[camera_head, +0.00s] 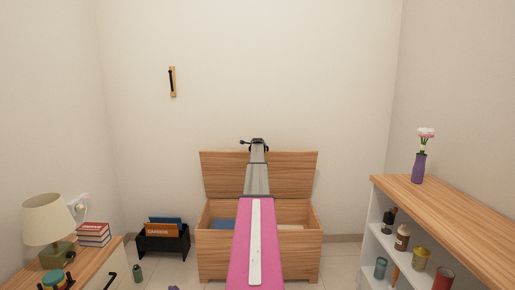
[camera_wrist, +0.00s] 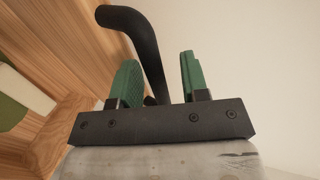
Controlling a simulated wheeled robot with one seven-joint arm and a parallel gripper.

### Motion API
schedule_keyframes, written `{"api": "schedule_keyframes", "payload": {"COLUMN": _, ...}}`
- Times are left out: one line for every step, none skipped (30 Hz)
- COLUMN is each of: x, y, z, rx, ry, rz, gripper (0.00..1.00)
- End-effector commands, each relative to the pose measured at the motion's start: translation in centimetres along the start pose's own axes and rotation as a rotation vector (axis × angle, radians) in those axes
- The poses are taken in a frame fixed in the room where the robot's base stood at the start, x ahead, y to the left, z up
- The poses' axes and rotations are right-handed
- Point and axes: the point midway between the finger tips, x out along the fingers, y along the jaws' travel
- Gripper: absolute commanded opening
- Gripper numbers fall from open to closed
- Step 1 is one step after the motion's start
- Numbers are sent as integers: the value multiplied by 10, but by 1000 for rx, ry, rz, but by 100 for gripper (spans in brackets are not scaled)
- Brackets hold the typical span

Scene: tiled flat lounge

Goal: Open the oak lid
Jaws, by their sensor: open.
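The oak lid (camera_head: 222,175) stands raised, close to upright, at the back of the wooden chest (camera_head: 212,262), whose inside is exposed. My arm reaches over the chest and hides the middle of the lid. My gripper (camera_head: 258,143) is at the lid's top edge. In the wrist view my gripper (camera_wrist: 158,62) is open, its green fingers apart. A black bent handle (camera_wrist: 135,32) runs down into the gap between them, and I cannot tell whether it touches either finger. The wooden lid (camera_wrist: 62,40) also shows at left there.
A blue item (camera_head: 222,225) lies in the chest. A black file box (camera_head: 163,243) stands on the floor left of it. A side table (camera_head: 92,265) with a lamp (camera_head: 48,219) is at left, a white shelf unit (camera_head: 440,210) with a vase (camera_head: 419,168) at right.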

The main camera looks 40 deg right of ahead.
Motion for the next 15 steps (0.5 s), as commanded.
{"api": "schedule_keyframes", "payload": {"x": -9, "y": 0, "z": 0, "rx": 0, "ry": 0, "rz": -1, "gripper": 41}}
{"api": "schedule_keyframes", "payload": {"x": -13, "y": 0, "z": 0, "rx": 0, "ry": 0, "rz": -1, "gripper": 41}}
{"api": "schedule_keyframes", "payload": {"x": -20, "y": 0, "z": 0, "rx": 0, "ry": 0, "rz": -2, "gripper": 41}}
{"api": "schedule_keyframes", "payload": {"x": -25, "y": 0, "z": 0, "rx": 0, "ry": 0, "rz": -2, "gripper": 41}}
{"api": "schedule_keyframes", "payload": {"x": -30, "y": 0, "z": 0, "rx": 0, "ry": 0, "rz": -3, "gripper": 41}}
{"api": "schedule_keyframes", "payload": {"x": -38, "y": 0, "z": 0, "rx": 0, "ry": 0, "rz": -3, "gripper": 41}}
{"api": "schedule_keyframes", "payload": {"x": -44, "y": 1, "z": 0, "rx": -1, "ry": 0, "rz": -3, "gripper": 41}}
{"api": "schedule_keyframes", "payload": {"x": -50, "y": 1, "z": 0, "rx": -1, "ry": 0, "rz": -3, "gripper": 41}}
{"api": "schedule_keyframes", "payload": {"x": -58, "y": 1, "z": 0, "rx": -1, "ry": 0, "rz": -3, "gripper": 41}}
{"api": "schedule_keyframes", "payload": {"x": -64, "y": 1, "z": 0, "rx": -1, "ry": 0, "rz": -3, "gripper": 41}}
{"api": "schedule_keyframes", "payload": {"x": -69, "y": 1, "z": 0, "rx": -1, "ry": 0, "rz": -3, "gripper": 41}}
{"api": "schedule_keyframes", "payload": {"x": -76, "y": 1, "z": 0, "rx": -2, "ry": 0, "rz": -3, "gripper": 41}}
{"api": "schedule_keyframes", "payload": {"x": -81, "y": 0, "z": 0, "rx": -2, "ry": 0, "rz": -3, "gripper": 41}}
{"api": "schedule_keyframes", "payload": {"x": -86, "y": 0, "z": 0, "rx": -2, "ry": 0, "rz": -3, "gripper": 41}}
{"api": "schedule_keyframes", "payload": {"x": -90, "y": 0, "z": 0, "rx": -2, "ry": 0, "rz": -4, "gripper": 41}}
